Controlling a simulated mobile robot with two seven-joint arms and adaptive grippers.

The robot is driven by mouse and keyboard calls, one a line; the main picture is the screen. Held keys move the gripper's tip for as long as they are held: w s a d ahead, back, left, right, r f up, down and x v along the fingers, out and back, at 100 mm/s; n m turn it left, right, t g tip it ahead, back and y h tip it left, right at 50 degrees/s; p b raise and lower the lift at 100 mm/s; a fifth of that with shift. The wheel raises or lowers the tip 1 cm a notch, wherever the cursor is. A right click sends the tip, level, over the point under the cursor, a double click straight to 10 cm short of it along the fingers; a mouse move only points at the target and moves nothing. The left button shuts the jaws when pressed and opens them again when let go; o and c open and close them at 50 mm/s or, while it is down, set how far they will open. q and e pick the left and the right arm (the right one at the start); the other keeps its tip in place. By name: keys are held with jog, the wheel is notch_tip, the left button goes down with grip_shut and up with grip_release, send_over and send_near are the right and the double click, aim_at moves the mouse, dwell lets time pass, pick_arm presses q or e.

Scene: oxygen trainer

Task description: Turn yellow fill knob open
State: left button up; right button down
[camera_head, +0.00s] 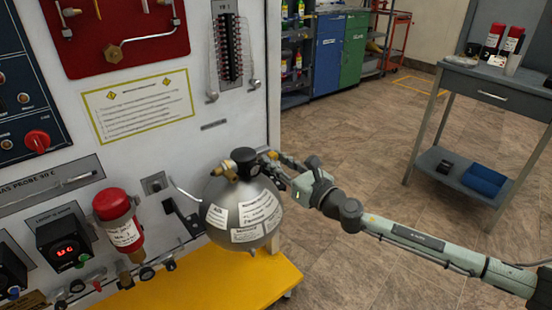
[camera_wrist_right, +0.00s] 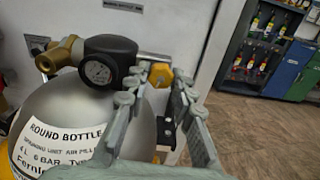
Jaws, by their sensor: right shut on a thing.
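The round grey bottle (camera_head: 243,212) with white labels stands on a yellow shelf against the trainer panel. A black-capped gauge (camera_wrist_right: 100,68) and a brass fitting (camera_wrist_right: 58,54) sit on its top. The yellow fill knob (camera_wrist_right: 158,74) is on the gauge's right in the right wrist view. My right gripper (camera_head: 272,165) reaches in from the right at the bottle's top. Its fingers (camera_wrist_right: 157,84) are shut on the yellow knob, one on either side. In the head view the fingers largely hide the knob. My left gripper is not in view.
The panel (camera_head: 235,120) stands close behind the bottle. A red cylinder (camera_head: 118,222) is mounted to the bottle's left. The yellow shelf (camera_head: 245,283) is below. Open floor lies to the right, with a grey table (camera_head: 490,92) farther back.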

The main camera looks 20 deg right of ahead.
jog(key=shift+n, duration=1.7)
jog(key=c, duration=1.6)
grip_release()
jog(key=shift+o, duration=0.2)
jog(key=shift+s, duration=0.1)
jog(key=v, duration=1.2)
